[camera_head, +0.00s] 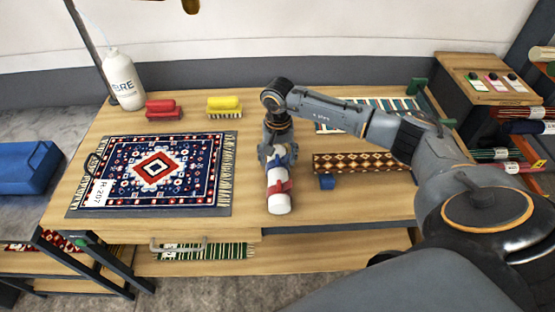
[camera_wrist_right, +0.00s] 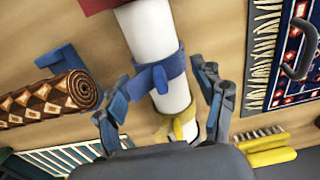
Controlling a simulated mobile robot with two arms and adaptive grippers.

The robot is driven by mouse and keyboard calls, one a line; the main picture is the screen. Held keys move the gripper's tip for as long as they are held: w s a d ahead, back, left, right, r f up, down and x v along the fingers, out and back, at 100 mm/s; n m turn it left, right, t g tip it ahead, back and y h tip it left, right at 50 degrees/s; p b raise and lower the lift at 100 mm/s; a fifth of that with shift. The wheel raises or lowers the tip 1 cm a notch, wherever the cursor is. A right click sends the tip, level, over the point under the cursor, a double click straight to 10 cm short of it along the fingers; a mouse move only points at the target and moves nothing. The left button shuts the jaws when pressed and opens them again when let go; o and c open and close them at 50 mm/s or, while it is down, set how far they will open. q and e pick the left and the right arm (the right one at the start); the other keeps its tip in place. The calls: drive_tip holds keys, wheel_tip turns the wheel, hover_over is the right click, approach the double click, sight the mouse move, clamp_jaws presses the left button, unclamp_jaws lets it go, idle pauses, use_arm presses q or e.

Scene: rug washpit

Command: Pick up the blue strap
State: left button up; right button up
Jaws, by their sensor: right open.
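The blue strap (camera_wrist_right: 158,74) is wrapped around a white roll (camera_wrist_right: 147,30) in the right wrist view. A small blue tab sticks out on its face. A yellow strap (camera_wrist_right: 176,127) sits on the same roll, nearer the palm, and a red strap is partly cut off at the top. My right gripper (camera_wrist_right: 165,98) is open, with one finger on each side of the roll. In the head view my right gripper (camera_head: 277,155) is over the far part of the roll (camera_head: 279,204), past the red strap (camera_head: 278,187); it mostly hides the blue strap. My left gripper is out of view.
A patterned rug (camera_head: 155,168) lies left on the table. A rolled brown rug (camera_head: 363,162) and a small blue block (camera_head: 327,182) lie right of the roll. Red (camera_head: 163,110) and yellow (camera_head: 225,106) brushes and a white bottle (camera_head: 123,80) stand behind.

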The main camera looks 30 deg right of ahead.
drive_tip(key=c, duration=1.1)
drive_tip(key=shift+c, duration=0.5)
